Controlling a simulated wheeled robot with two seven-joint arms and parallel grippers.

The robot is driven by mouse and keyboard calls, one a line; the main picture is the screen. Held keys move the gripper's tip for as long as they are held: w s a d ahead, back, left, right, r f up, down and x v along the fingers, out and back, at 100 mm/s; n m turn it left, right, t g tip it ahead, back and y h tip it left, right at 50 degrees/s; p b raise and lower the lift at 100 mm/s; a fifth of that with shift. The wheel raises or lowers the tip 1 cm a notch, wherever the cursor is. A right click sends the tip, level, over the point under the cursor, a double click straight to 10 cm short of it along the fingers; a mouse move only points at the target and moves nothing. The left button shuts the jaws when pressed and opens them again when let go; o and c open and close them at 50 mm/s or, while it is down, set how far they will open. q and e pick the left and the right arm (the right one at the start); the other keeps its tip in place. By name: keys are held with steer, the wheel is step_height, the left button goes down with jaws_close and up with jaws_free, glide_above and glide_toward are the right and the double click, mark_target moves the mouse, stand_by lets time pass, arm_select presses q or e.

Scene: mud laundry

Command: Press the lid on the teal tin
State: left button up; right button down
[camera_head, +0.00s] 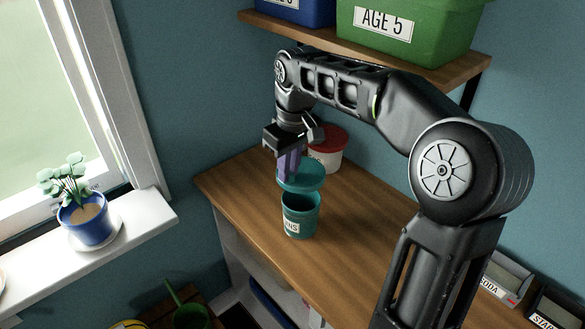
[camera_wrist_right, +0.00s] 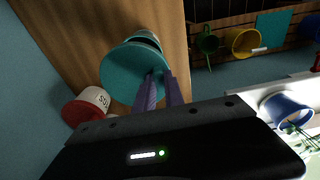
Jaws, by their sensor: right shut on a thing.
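The teal tin (camera_head: 300,217) stands upright on the wooden worktop, its white label partly readable. Its teal round lid (camera_head: 306,178) is held just above the tin's mouth, and the dark opening shows under it. My right gripper (camera_head: 289,166) is shut on the lid from above, its purple fingers at the lid's top. In the right wrist view the lid (camera_wrist_right: 125,75) hides much of the tin (camera_wrist_right: 146,37), and the fingers (camera_wrist_right: 161,88) meet the lid near its edge. The exact grip point is hidden. My left gripper is not in view.
A white tub with a red lid (camera_head: 328,136) stands behind the tin. A shelf (camera_head: 440,70) with green (camera_head: 405,45) and blue bins hangs above. A potted plant (camera_head: 85,222) is on the windowsill. The worktop (camera_head: 350,225) right of the tin is clear.

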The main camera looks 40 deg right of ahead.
mark_target(290, 181)
steer(key=shift+s+a+r, duration=0.1)
steer(key=shift+s, duration=0.2)
steer(key=shift+w+f, duration=0.1)
steer(key=shift+f, duration=0.1)
step_height(290, 181, down, 4)
steer(key=b, duration=0.3)
steer(key=shift+b, duration=0.35)
steer(key=shift+f+b, duration=0.6)
steer(key=shift+f, duration=0.3)
steer(key=shift+f+b, duration=0.35)
steer(key=shift+f, duration=0.45)
stand_by(1.5)
stand_by(0.4)
steer(key=c, duration=0.9)
jaws_free()
steer(key=shift+o, duration=0.2)
